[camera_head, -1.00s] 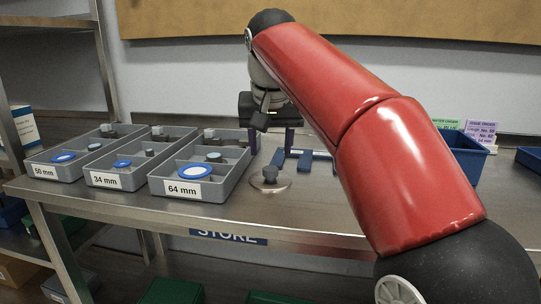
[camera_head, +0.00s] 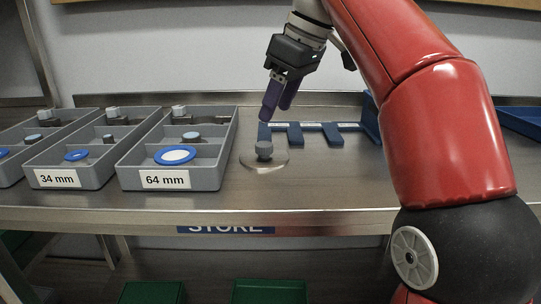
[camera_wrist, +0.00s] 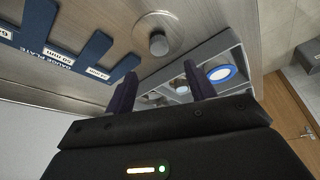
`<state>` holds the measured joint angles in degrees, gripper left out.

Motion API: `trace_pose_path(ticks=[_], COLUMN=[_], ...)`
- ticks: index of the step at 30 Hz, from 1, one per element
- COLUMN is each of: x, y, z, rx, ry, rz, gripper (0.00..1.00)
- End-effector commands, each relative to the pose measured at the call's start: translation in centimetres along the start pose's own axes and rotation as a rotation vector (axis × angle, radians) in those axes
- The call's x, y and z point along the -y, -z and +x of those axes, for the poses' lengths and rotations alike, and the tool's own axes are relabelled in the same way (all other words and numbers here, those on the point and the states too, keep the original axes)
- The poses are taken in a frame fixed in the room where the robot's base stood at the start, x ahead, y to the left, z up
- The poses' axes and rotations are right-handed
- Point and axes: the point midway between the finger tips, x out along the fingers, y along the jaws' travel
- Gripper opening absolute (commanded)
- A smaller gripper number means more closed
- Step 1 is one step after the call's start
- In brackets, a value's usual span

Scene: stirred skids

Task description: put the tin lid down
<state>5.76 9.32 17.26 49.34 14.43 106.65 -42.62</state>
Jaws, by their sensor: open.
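The tin lid, a thin round disc (camera_head: 274,167) with a grey knob (camera_head: 264,149) on top, lies flat on the steel bench just right of the 64 mm bin. My gripper (camera_head: 277,112) is above and slightly behind the lid, fingers pointing down, apart and empty. In the wrist view the lid's knob (camera_wrist: 158,43) shows beyond the two purple fingers of my gripper (camera_wrist: 162,88), clear of both. The lid's rim looks see-through and faint against the steel.
The grey 64 mm bin (camera_head: 205,178) and 34 mm bin (camera_head: 92,177) stand left of the lid, holding blue-ringed discs and small parts. A blue slotted gauge plate (camera_head: 310,127) lies behind. The bench front (camera_head: 330,192) is clear.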

Motion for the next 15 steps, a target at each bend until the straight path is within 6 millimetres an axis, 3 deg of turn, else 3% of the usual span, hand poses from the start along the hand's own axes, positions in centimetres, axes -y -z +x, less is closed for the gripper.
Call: trace_pose_path(ticks=[11, 15], x=[0.2, 0.2], y=[-0.3, -0.6], z=[3.8, 6.0], rx=[-0.008, -0.008], ry=[0.014, 0.014], rz=[-0.048, -0.047], gripper=[0.55, 0.55])
